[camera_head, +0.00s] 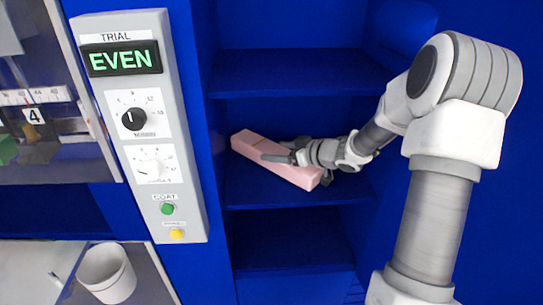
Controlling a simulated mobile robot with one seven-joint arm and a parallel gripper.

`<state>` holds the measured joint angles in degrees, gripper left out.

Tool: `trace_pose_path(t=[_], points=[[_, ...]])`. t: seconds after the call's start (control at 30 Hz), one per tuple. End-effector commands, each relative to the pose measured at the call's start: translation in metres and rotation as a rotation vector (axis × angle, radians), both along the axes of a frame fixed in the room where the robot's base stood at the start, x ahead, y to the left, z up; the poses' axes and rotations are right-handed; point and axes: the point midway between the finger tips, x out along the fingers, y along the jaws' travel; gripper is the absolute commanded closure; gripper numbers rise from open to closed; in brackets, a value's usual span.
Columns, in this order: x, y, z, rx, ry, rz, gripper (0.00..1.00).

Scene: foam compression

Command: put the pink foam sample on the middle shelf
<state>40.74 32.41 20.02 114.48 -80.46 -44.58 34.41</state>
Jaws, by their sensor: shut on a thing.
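The pink foam sample (250,146) is a long block inside the blue cabinet, in the compartment of the middle shelf (260,194). It lies at a slant, with its left end farther back. My gripper (285,157) is shut on the pink foam sample near its middle, reaching in from the right. One finger shows across its top; the other is mostly hidden. I cannot tell whether the block's underside touches the shelf.
An upper shelf (290,75) is above and a lower shelf (290,257) below, both empty where seen. A grey control panel (180,90) reading "EVEN" stands left of the cabinet opening. A white cup (107,274) is at lower left.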

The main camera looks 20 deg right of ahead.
Motion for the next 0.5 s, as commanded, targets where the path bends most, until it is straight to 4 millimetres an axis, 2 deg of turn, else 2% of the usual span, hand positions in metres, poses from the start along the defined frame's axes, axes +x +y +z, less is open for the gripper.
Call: trace_pose_path(t=[0.5], points=[[-0.0019,-0.0031,-0.0063,0.000,0.000,0.001,0.75]])
